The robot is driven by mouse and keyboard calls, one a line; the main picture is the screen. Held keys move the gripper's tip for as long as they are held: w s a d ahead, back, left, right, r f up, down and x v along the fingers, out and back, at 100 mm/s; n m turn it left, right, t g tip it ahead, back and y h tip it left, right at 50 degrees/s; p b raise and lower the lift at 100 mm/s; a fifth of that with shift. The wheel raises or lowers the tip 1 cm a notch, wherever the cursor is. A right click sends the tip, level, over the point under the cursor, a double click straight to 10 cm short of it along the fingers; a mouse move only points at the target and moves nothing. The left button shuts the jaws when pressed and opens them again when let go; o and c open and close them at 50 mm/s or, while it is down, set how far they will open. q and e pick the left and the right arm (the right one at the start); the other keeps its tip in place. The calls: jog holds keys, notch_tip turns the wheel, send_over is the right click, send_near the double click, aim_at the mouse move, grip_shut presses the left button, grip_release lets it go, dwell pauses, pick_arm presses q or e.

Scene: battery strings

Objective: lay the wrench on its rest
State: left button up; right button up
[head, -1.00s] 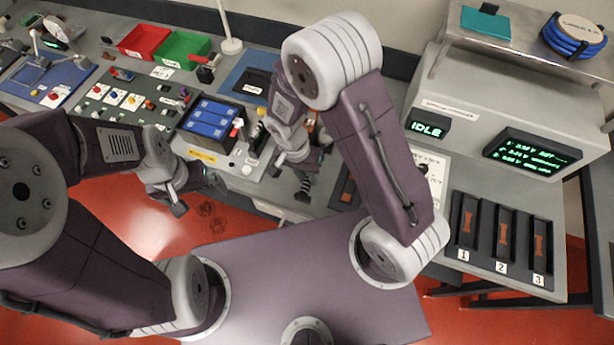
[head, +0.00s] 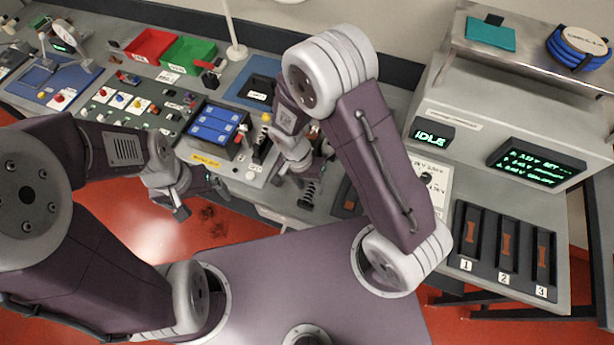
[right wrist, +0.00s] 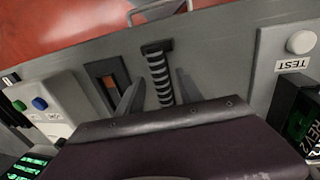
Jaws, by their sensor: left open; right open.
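A black ribbed handle, which looks like the wrench's grip (right wrist: 158,75), lies at the bench's front edge in the right wrist view. It also shows in the head view (head: 308,194). My right gripper (right wrist: 155,97) is open, with one finger on each side of the handle; I cannot tell whether they touch it. The wrench's head is hidden. My right gripper (head: 296,184) is partly hidden by its own arm in the head view. My left gripper (head: 203,200) is open and empty over the floor in front of the bench. I cannot make out which fixture is the wrench's rest.
A blue battery pack (head: 216,124) sits left of the right gripper. A labelled dark tray (head: 258,88) lies behind it. Red (head: 150,47) and green (head: 189,54) bins stand farther back. The tester with an IDLE display (head: 432,137) and numbered slots (head: 503,240) are at right.

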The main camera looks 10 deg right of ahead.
notch_tip(320, 180, up, 12)
jog(key=w+a+f, duration=0.1)
jog(key=a, duration=0.1)
jog(key=s+d+n+t+y+b, duration=0.1)
jog(key=s+d+n, duration=0.1)
jog(key=d, duration=0.3)
jog(key=s+d+f+n+t+y+b, duration=0.1)
jog(key=s+d+n, duration=0.1)
jog(key=d+n, duration=0.2)
jog(key=shift+s+d+n, duration=0.25)
jog(key=shift+d+n, duration=0.05)
jog(key=shift+d, duration=0.55)
